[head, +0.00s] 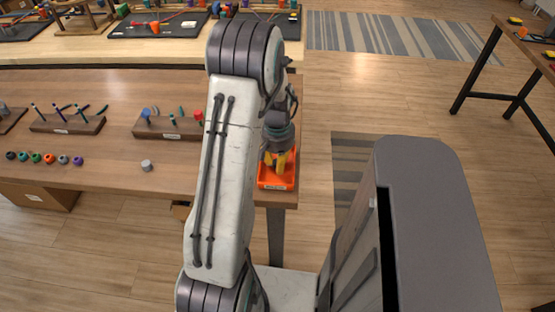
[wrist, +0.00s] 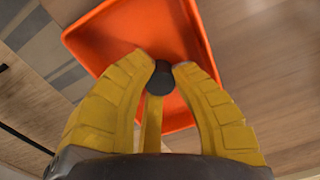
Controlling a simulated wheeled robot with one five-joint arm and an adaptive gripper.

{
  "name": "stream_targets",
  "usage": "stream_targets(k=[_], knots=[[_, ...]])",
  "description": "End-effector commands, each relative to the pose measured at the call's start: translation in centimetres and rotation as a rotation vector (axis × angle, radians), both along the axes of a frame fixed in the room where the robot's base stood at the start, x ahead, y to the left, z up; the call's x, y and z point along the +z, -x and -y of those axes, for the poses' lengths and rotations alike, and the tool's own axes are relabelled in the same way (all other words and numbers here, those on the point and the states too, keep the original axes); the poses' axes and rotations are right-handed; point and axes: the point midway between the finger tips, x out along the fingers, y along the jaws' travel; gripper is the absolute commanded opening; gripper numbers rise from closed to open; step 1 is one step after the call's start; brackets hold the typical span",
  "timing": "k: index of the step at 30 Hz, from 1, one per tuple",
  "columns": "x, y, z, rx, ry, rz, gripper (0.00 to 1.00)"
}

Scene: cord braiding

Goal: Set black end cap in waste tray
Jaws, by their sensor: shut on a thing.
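My gripper (wrist: 161,72) has yellow fingers shut on the black end cap (wrist: 161,80), a small dark cylinder at the fingertips in the wrist view. The orange waste tray (wrist: 108,32) lies under the fingertips there, and the cap shows against its floor. I cannot tell whether the cap touches the tray. In the head view my gripper (head: 279,163) points down over the orange tray (head: 277,183) at the table's right end. The cap is not visible in the head view.
The wooden table (head: 110,178) holds a row of coloured caps (head: 45,158), a lone grey cap (head: 146,165) and peg racks (head: 68,124). A second table with black mats (head: 160,24) stands behind. The table's right edge is close to the tray.

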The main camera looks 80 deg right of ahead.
Motion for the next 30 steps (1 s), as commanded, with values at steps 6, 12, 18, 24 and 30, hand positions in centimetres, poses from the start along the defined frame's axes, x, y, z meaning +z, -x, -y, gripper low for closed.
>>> stream_targets(k=[6,12,18,24,30], knots=[[-0.10,0.01,-0.01,0.000,0.000,0.000,0.00],[-0.49,0.01,-0.01,0.000,0.000,0.000,0.00],[-0.36,0.01,-0.01,0.000,0.000,0.000,0.39],[-0.35,0.01,-0.01,0.000,0.000,0.000,0.42],[0.12,0.01,0.00,0.000,0.000,0.000,0.42]])
